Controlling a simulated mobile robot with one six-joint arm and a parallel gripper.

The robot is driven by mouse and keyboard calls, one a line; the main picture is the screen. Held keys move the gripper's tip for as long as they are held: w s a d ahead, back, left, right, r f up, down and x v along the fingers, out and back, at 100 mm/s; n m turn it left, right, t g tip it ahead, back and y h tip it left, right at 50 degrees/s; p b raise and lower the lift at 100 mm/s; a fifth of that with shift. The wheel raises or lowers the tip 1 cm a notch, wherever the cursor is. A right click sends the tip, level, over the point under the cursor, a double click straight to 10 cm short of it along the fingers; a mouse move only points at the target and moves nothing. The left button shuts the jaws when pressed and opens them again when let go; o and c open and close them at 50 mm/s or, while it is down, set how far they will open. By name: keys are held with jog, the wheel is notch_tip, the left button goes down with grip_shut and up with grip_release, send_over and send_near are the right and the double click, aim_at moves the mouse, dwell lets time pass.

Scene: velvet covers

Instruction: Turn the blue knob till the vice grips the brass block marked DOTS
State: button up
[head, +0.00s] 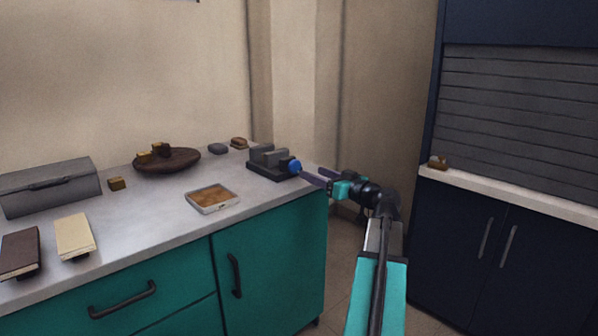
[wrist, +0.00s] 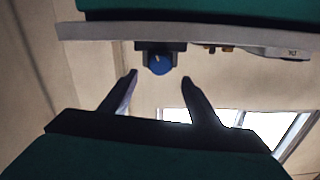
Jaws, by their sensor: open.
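The dark grey vice (head: 265,168) stands at the right end of the grey worktop. Its blue knob (head: 294,166) faces my gripper (head: 313,177), which is open just right of the knob and apart from it. In the wrist view, which looks upside down, the blue knob (wrist: 160,63) shows a small light mark. It lies between and beyond the two open fingertips (wrist: 160,77). Whether a block sits between the vice jaws is hard to tell. No marking DOTS can be read; a small brass-brown block (head: 116,183) lies loose on the worktop.
A dark bowl (head: 180,160) holds small brass pieces. A shallow tray (head: 212,198), a grey box (head: 48,186), two books and small blocks (head: 239,142) lie left of the vice. A navy cabinet (head: 510,250) stands right, across a floor gap.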

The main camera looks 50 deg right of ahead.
aim_at(297, 167)
jog(key=shift+w+d+b, duration=0.15)
jog(key=shift+w+b, duration=0.15)
jog(key=shift+w, duration=1.7)
jog(key=shift+w+d+b, duration=0.15)
jog(key=shift+w+b, duration=0.15)
jog(key=shift+w, duration=1.65)
jog(key=c, duration=1.1)
jog(key=shift+o, duration=0.2)
jog(key=shift+a, duration=0.15)
